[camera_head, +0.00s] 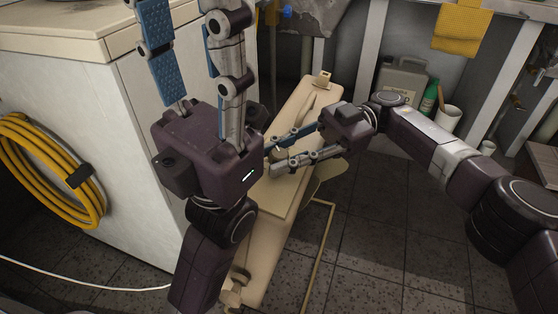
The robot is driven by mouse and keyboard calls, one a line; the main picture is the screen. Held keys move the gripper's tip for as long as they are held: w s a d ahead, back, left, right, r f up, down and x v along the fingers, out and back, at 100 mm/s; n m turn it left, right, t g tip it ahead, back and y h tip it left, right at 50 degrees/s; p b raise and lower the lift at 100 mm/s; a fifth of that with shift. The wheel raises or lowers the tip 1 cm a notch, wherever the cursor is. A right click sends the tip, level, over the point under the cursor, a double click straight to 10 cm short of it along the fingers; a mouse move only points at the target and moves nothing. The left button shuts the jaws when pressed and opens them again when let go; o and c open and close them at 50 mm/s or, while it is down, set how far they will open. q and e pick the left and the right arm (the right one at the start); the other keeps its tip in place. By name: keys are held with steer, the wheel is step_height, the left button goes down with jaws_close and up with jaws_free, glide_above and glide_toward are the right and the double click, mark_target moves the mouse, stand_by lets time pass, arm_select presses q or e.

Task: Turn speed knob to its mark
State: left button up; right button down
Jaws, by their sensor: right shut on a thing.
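A long beige machine (283,196) stands at the middle, running from lower left to upper right. My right gripper (275,154) reaches in from the right, low over the machine's top. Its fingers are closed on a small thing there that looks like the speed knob. The knob is mostly hidden by the fingers and my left gripper, and I cannot make out its mark or its angle. My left gripper (186,18) points up in front of the white cabinet, fingers wide apart and empty, its body covering part of the machine's left side.
A white cabinet (125,140) with a coiled yellow hose (45,165) stands close on the left. A grey canister (402,78), a green bottle (429,98) and a white cup (448,118) stand at the back right. The tiled floor at lower right is mostly free.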

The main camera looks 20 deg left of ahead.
mark_target(279, 152)
stand_by(0.3)
steer(key=c, duration=1.6)
jaws_free()
step_height(279, 152, up, 10)
